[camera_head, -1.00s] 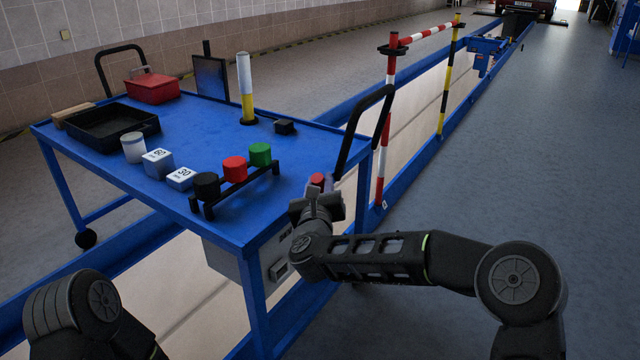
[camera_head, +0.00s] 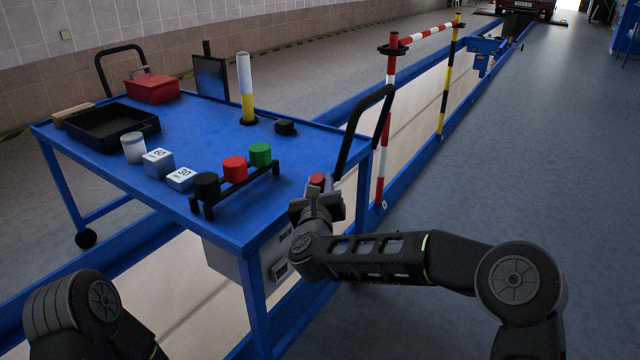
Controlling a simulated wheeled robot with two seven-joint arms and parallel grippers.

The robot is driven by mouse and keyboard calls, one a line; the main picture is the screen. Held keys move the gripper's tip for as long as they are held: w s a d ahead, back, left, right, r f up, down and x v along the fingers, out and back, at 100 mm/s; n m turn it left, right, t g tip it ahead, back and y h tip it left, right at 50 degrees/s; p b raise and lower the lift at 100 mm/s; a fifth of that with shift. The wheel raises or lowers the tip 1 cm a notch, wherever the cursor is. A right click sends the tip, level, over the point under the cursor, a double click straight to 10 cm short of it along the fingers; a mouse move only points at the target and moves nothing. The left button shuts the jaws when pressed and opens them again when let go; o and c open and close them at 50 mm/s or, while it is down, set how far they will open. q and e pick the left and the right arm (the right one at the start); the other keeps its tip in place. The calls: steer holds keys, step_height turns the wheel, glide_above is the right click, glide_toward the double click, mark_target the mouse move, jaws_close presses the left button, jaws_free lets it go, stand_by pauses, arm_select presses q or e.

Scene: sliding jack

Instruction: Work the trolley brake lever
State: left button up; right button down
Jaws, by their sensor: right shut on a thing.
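The blue trolley (camera_head: 240,222) stands over the pit at the left and middle of the head view. A red knob (camera_head: 317,181), which looks like the end of the brake lever, shows at the trolley's right edge. My right gripper (camera_head: 318,195) is at this knob and shut on it. The fingers and the arm hide most of the lever, so I cannot tell its angle. My left arm shows at the lower left, but its gripper is out of view.
On the trolley are a black tray (camera_head: 152,127), a red box (camera_head: 152,90), white-topped weights (camera_head: 158,163), a rack with black, red and green knobs (camera_head: 235,169), and a white-yellow post (camera_head: 245,85). A black handle (camera_head: 350,140) rises beside my right gripper. The floor at right is clear.

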arm_select(q)
steer(key=shift+r, duration=0.1)
